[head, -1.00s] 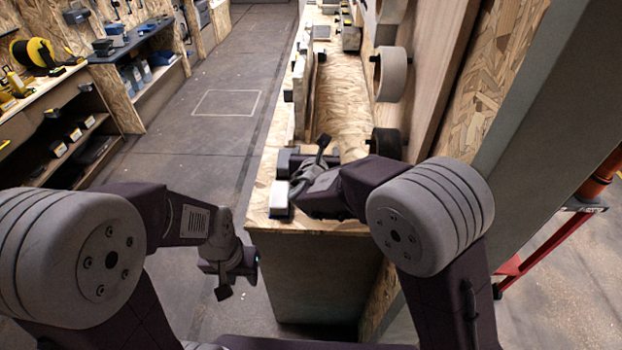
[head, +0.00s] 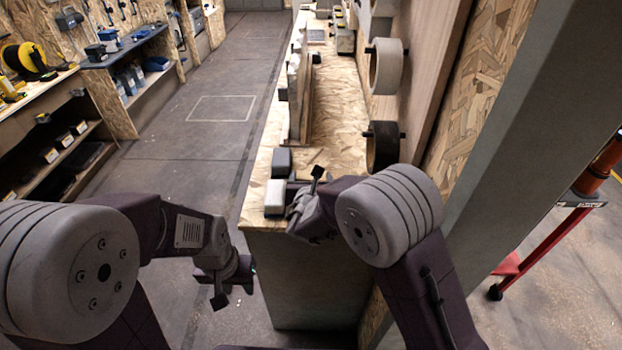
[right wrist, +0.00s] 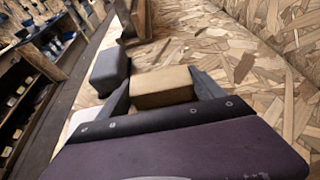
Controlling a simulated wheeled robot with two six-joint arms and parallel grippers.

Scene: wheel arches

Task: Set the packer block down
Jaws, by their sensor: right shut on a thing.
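In the right wrist view a tan wooden block (right wrist: 163,88), which I take as the packer block, sits between the two fingers of my right gripper (right wrist: 165,92). The gripper is shut on it. It is just over or on the chipboard bench top; I cannot tell if it touches. In the head view my right gripper (head: 305,200) is at the near end of the bench (head: 335,120), and the block is not clearly visible there. My left gripper (head: 236,288) hangs left of the bench, over the floor, with its fingers apart and empty.
A dark grey block (head: 282,161) and a pale block (head: 275,197) are close left of my right gripper. Upright boards (head: 300,90) stand along the bench. Round rolls (head: 385,66) hang on the right wall. The floor on the left is clear.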

